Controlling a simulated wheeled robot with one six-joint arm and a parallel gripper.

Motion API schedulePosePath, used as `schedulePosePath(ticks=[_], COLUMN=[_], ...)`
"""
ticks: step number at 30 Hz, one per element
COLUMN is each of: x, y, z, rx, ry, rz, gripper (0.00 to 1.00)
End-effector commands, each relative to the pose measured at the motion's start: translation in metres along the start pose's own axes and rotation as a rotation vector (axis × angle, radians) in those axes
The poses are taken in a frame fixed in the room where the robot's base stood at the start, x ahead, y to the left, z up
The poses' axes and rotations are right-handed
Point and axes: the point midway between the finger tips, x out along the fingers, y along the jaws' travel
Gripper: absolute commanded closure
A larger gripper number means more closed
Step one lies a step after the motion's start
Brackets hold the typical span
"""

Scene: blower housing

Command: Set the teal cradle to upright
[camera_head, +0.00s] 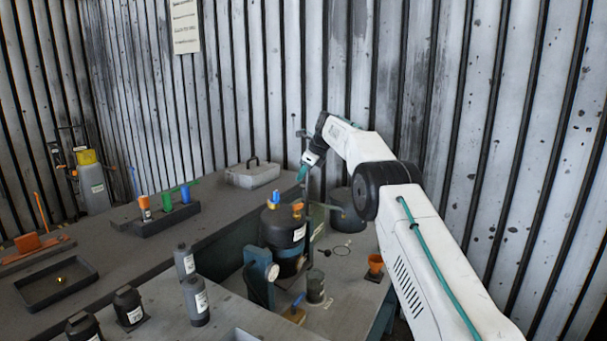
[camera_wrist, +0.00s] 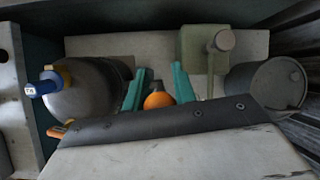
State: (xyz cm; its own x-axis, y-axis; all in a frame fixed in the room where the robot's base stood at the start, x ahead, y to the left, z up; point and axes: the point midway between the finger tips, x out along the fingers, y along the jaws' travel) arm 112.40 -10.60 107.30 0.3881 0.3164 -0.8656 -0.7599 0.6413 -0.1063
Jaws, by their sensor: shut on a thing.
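A teal stand (camera_head: 258,287), which looks like the cradle, shows in the head view at the front left of a dark round vessel (camera_head: 284,236). How far the cradle tilts I cannot tell. The vessel also shows at the left of the wrist view (camera_wrist: 95,92), with a blue and yellow valve (camera_wrist: 46,84). My gripper (camera_head: 303,172) reaches down above the vessel's right side. In the wrist view its teal fingers (camera_wrist: 158,90) are on either side of an orange knob (camera_wrist: 158,99) and shut on it.
A green block with a grey arm (camera_wrist: 203,50) and a dark round pot (camera_wrist: 268,84) stand right of my fingers. An orange cup (camera_head: 375,263) and dark bottles (camera_head: 196,302) stand on the bench. A corrugated wall (camera_head: 270,80) rises close behind.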

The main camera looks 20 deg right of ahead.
Motion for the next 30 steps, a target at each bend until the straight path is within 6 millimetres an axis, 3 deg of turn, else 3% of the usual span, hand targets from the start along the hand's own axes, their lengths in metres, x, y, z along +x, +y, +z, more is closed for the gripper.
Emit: schedulePosePath(ticks=[1, 14, 15, 17, 30], x=[0.0104, 0.0103, 0.0102, 0.0098, 0.0052], y=[0.004, 0.004, 0.004, 0.0037, 0.0034], z=[-0.0045, -0.0047, -0.0047, -0.0046, -0.0046], rx=[0.003, 0.003, 0.003, 0.003, 0.003], ry=[0.011, 0.011, 0.011, 0.011, 0.011], rz=[0.018, 0.018, 0.018, 0.017, 0.017], gripper=[1.0, 1.0, 0.65, 0.52, 0.52])
